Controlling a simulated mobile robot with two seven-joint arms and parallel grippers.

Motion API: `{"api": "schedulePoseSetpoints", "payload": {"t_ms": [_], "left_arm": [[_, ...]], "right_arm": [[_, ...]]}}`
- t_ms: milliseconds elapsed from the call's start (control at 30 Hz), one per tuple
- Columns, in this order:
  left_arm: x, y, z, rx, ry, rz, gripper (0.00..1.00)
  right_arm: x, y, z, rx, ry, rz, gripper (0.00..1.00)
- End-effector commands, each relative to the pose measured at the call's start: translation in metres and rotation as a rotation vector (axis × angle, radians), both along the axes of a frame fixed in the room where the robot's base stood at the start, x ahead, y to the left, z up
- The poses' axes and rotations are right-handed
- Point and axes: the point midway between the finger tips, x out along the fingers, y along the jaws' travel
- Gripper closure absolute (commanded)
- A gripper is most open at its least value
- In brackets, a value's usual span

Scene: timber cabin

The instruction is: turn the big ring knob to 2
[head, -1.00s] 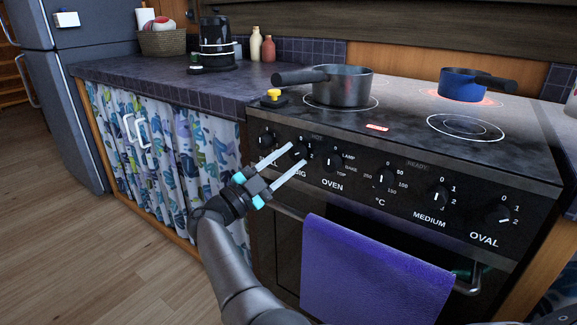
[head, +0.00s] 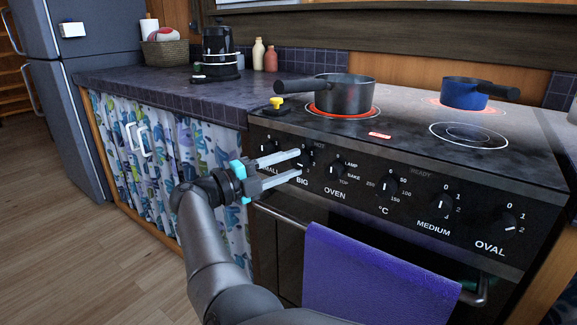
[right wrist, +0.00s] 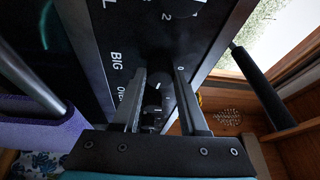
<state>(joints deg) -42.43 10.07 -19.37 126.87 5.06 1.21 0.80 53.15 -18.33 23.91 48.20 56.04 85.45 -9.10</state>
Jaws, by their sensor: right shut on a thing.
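The big ring knob (head: 301,163) is a dark knob on the black front panel, above the label BIG. My right gripper (head: 299,163) reaches it from the left, with its two pale fingers on either side of the knob, shut on it. In the right wrist view the fingers (right wrist: 160,82) meet the panel beside the BIG label. The ring (head: 318,111) under the grey saucepan (head: 345,95) glows red. My left gripper is not in view.
Other knobs sit close by: small (head: 265,146), oven (head: 332,170), medium (head: 441,200) and oval (head: 509,227). A purple towel (head: 375,275) hangs on the oven handle below. A blue pot (head: 463,94) stands on another glowing ring.

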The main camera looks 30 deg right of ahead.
Motion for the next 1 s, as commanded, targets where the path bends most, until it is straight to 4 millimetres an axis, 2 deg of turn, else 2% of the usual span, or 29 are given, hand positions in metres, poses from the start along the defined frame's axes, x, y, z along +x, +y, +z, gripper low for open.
{"api": "schedulePoseSetpoints", "payload": {"t_ms": [667,700,933,1000], "left_arm": [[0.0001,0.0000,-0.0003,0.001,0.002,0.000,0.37],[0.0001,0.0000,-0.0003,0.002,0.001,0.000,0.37],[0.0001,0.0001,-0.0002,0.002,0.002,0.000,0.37],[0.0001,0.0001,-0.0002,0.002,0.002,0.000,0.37]], "right_arm": [[0.0003,0.0005,0.0001,0.025,-0.055,0.002,1.00],[0.0003,0.0005,0.0001,0.025,-0.055,0.002,0.54],[0.0002,0.0002,0.0004,0.024,-0.055,0.001,0.28],[0.0001,0.0001,0.0004,0.024,-0.055,0.001,0.27]]}}
